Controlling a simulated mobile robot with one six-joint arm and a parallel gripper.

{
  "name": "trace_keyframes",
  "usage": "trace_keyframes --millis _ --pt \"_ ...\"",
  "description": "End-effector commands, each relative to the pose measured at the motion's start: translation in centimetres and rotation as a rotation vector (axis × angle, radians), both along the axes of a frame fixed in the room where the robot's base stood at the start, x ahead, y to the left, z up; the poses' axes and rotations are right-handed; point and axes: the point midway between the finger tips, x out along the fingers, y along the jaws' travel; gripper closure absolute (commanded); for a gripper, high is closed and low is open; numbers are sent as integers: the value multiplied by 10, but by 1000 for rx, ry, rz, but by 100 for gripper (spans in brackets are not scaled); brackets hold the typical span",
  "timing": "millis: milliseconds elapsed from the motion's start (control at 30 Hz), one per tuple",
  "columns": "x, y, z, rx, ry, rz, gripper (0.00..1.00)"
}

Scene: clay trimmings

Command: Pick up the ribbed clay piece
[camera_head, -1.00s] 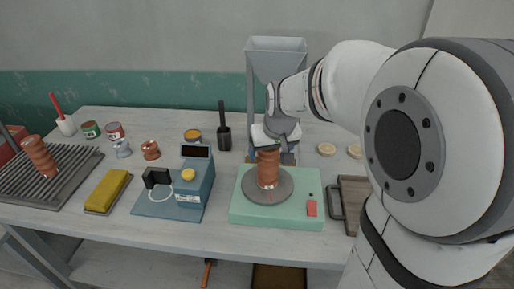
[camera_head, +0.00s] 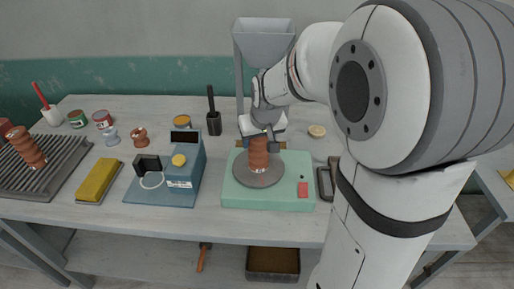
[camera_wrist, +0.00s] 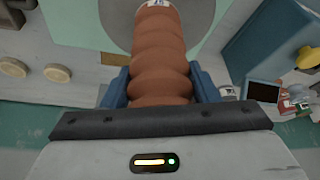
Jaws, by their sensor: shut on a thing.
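The ribbed clay piece (camera_head: 258,152) is a brown-orange ribbed cylinder on the round grey turntable (camera_head: 259,176) of the green base (camera_head: 238,197). In the wrist view the ribbed clay piece (camera_wrist: 160,62) runs up the middle, with a pale label at its far end. My gripper (camera_head: 262,132) comes down over its top in the head view. In the wrist view the blue fingers of my gripper (camera_wrist: 158,88) are shut on it, one on each side. I cannot tell whether its lower end still touches the turntable.
Left of the green base stands a blue device (camera_head: 185,165) with a yellow knob. A yellow block (camera_head: 98,180) and a slatted rack (camera_head: 45,165) with another ribbed piece (camera_head: 27,147) lie further left. A grey hopper (camera_head: 264,42) stands behind.

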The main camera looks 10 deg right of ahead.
Motion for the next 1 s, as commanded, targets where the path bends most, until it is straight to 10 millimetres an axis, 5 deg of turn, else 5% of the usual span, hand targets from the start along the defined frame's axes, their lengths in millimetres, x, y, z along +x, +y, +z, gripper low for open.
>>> trace_keyframes --millis 300,667,1000 --pt "1 0 1 0 -3 0 88" --pt "1 1 7 0 -4 1 88" --pt "1 1 55 0 -9 2 88"
